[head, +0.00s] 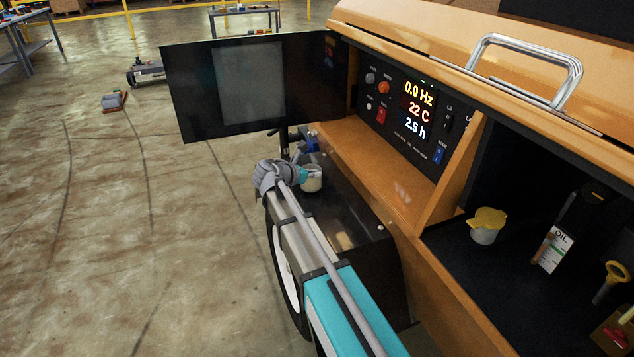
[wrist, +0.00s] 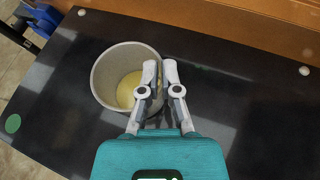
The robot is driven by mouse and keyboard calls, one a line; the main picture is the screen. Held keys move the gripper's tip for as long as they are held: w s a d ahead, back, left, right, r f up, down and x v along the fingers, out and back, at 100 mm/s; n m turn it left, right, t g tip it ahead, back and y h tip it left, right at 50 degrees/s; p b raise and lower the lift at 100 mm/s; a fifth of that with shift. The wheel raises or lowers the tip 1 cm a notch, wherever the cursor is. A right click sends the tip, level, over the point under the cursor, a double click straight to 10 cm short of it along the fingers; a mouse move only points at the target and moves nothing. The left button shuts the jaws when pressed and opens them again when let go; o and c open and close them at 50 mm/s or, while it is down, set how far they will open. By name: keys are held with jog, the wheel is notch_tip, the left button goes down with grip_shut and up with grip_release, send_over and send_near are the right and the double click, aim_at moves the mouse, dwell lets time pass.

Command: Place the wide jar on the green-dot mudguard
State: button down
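The wide jar (wrist: 106,72), pale grey, open-topped and with something yellowish at its bottom, is upright at the mudguard. My gripper (wrist: 160,68) has its fingers close together at the jar's right rim, one inside and one outside, pinching the wall. In the head view the jar (head: 312,180) shows beside my gripper (head: 302,176), over the black mudguard (head: 365,228). The mudguard (wrist: 245,110) also fills most of the wrist view, and its green dot (wrist: 13,123) is at the left edge. I cannot tell whether the jar's base touches the surface.
The orange tower body (head: 375,165) with a control panel (head: 408,112) stands right of the mudguard. An open dark door (head: 185,90) juts out to the left. A compartment at right holds a yellow-lidded container (head: 486,226) and an oil bottle (head: 553,250). Much of the mudguard is bare.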

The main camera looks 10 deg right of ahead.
jog(key=shift+f+b, duration=0.45)
jog(key=shift+f, duration=0.3)
jog(key=c, duration=0.8)
grip_release()
jog(key=shift+r, duration=0.1)
jog(key=p+v, duration=0.5)
jog(key=v, duration=0.7)
